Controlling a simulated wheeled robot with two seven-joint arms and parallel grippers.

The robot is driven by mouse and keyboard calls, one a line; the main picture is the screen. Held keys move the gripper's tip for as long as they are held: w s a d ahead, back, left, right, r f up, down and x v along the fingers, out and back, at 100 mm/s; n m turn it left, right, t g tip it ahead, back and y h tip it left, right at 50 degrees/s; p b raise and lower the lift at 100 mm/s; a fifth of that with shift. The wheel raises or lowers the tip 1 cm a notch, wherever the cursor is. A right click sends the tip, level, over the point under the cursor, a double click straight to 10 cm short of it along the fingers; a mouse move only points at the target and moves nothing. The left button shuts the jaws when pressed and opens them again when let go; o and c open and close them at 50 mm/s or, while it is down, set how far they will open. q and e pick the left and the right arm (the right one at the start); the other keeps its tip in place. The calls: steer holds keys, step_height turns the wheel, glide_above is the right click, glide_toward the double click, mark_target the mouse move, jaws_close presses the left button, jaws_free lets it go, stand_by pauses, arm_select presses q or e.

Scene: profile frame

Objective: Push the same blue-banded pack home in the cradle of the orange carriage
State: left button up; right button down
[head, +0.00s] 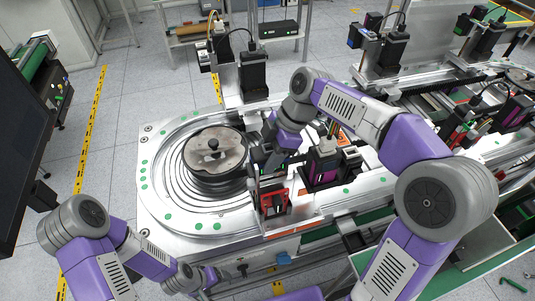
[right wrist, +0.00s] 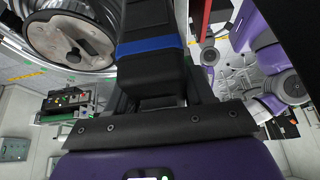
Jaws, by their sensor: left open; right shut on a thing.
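The blue-banded pack (right wrist: 150,50) is a black block with a blue band across it, in the right wrist view. My right gripper (right wrist: 155,98) is shut on it. In the head view the right gripper (head: 268,158) is just right of the round metal disc, and the pack is hard to tell from the dark jaws. I cannot clearly make out the orange carriage or its cradle; the arm and gripper hide part of that area. I cannot tell whether the pack touches a cradle. My left gripper (head: 212,277) is low in the head view, in front of the machine, small and apart from the pack.
The round metal disc (head: 214,150) with a knob sits on the ringed machine table (head: 158,205). A red bracket (head: 275,202) stands at the table's front, with a black and magenta unit (head: 323,165) to its right. A dark post (head: 252,72) rises behind. A monitor (head: 25,130) edges the left.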

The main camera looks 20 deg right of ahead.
steer(key=shift+f+b, duration=0.95)
steer(key=shift+f, duration=0.15)
stand_by(0.3)
steer(key=shift+c, duration=1.7)
jaws_free()
step_height(320, 180, up, 10)
steer(key=shift+r+p, duration=0.1)
steer(key=shift+p, duration=1.05)
